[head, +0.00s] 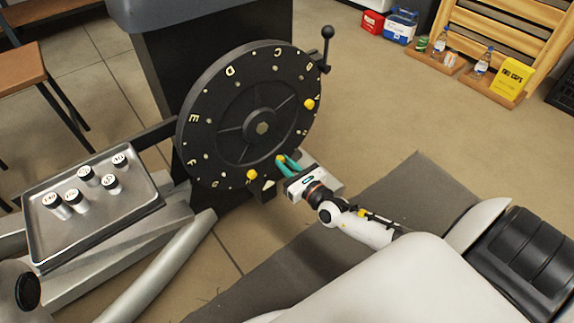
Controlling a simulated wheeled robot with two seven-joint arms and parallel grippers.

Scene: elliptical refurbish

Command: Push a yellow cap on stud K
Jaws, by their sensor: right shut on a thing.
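A black upright wheel (215,120) carries pale letters and small studs around its face. Yellow caps sit on it at the right (309,104) and at the bottom (251,174). My right gripper (282,160) has teal fingers shut on another yellow cap (281,158) at the lower right rim of the wheel. The gripper covers part of the rim there, and I cannot read the letter K. I cannot tell whether the held cap touches a stud. My left gripper is not in view.
A metal tray (92,240) with several black-topped white cylinders (113,184) stands at the left. A black ball-ended lever (327,32) stands at the wheel's upper right. A wooden rack with bottles and a yellow box (512,78) is far right. Open floor lies between.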

